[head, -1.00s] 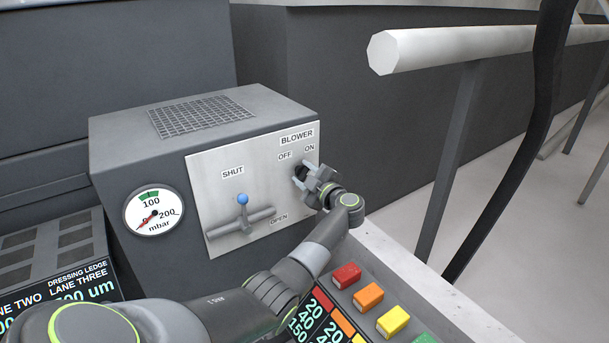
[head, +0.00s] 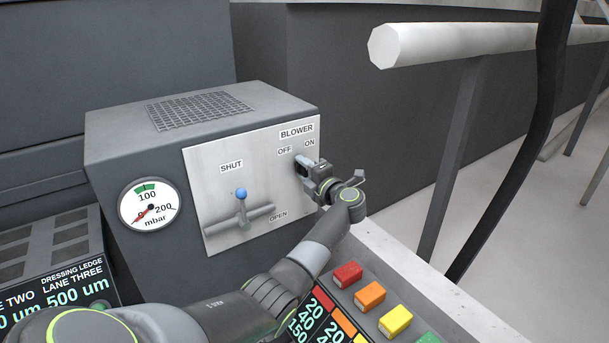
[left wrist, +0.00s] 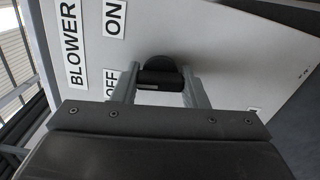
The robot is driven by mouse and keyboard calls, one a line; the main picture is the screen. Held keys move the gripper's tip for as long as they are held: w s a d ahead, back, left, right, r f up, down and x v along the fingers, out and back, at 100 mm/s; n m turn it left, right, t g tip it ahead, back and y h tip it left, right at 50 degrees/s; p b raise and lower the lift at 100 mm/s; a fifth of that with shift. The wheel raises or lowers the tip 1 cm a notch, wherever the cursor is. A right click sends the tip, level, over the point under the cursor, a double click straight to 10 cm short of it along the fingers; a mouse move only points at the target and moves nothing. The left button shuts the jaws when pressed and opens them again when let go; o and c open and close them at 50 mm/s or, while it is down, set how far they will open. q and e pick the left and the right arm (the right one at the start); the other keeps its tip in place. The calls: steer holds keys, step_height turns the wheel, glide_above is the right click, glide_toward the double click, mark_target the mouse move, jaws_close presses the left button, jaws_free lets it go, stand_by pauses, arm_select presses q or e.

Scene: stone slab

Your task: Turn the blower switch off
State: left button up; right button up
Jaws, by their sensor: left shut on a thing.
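The blower switch is a dark round knob; it shows in the left wrist view (left wrist: 160,76) between my left gripper's fingers, below the OFF and ON labels. In the head view the blower panel (head: 205,165) is a pale plate on the front of a grey box, with the BLOWER label at its upper right. My left gripper (head: 304,168) is at the switch there and largely hides it. In the left wrist view the gripper (left wrist: 157,95) is shut on the switch. Which label the switch points at I cannot tell. My right gripper is not in view.
A lever with a blue ball (head: 241,193) stands left of the switch, between SHUT and OPEN labels. A pressure gauge (head: 150,204) is further left. Coloured blocks (head: 370,296) lie in front. A pale rail (head: 480,45) runs at right.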

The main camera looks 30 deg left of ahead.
arm_select(q)
steer(key=shift+f+n+b, duration=0.25)
steer(key=shift+n+b, duration=0.3)
steer(key=shift+n, duration=0.45)
steer(key=shift+n+b, duration=0.55)
steer(key=shift+n, duration=0.25)
steer(key=shift+n+b, duration=0.6)
steer(key=shift+n, duration=0.3)
steer(key=shift+n+b, duration=0.4)
steer(key=shift+n, duration=0.3)
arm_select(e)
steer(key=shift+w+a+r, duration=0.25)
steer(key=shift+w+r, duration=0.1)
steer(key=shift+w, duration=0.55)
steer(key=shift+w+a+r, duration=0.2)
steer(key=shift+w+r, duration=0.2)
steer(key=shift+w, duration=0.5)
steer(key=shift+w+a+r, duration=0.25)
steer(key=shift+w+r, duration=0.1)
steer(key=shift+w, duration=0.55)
arm_select(q)
steer(key=o, duration=1)
steer(key=shift+r, duration=0.15)
steer(key=shift+d, duration=0.1)
